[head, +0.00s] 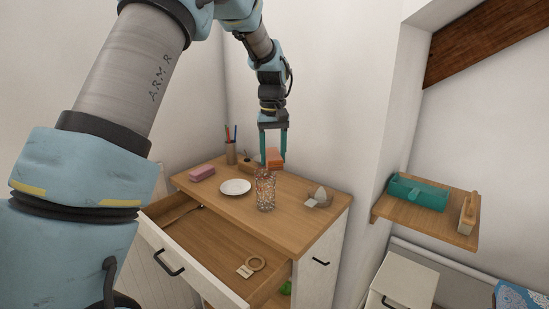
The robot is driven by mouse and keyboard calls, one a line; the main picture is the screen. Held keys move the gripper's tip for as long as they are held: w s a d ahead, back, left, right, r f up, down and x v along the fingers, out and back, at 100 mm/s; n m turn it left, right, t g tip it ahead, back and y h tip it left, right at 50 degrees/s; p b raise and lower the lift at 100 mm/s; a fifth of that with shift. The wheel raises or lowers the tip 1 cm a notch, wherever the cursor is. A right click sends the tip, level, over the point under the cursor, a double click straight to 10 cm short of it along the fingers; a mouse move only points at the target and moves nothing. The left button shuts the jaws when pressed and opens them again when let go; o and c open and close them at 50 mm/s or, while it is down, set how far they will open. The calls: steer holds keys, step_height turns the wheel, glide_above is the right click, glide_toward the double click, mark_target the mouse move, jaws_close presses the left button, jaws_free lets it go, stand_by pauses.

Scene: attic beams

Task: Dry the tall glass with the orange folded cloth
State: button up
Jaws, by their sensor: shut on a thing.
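The tall glass (265,194) is clear with a reddish speckled look and stands upright on the wooden cabinet top. The orange folded cloth (275,157) is held between the fingers of my gripper (273,154). My gripper points down over the glass and is shut on the cloth. The cloth is at about the height of the glass rim. I cannot tell from this one view whether it touches the glass or is partly inside it.
A white plate (235,187), a pink block (202,172) and a pencil cup (231,153) stand left of the glass. A whitish object (320,195) is to its right. The open drawer (205,243) juts out in front. A wall shelf (431,224) holds a teal case (418,191).

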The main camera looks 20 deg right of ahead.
mark_target(273, 154)
steer(key=shift+r+p, duration=1.5)
steer(key=shift+r, duration=0.85)
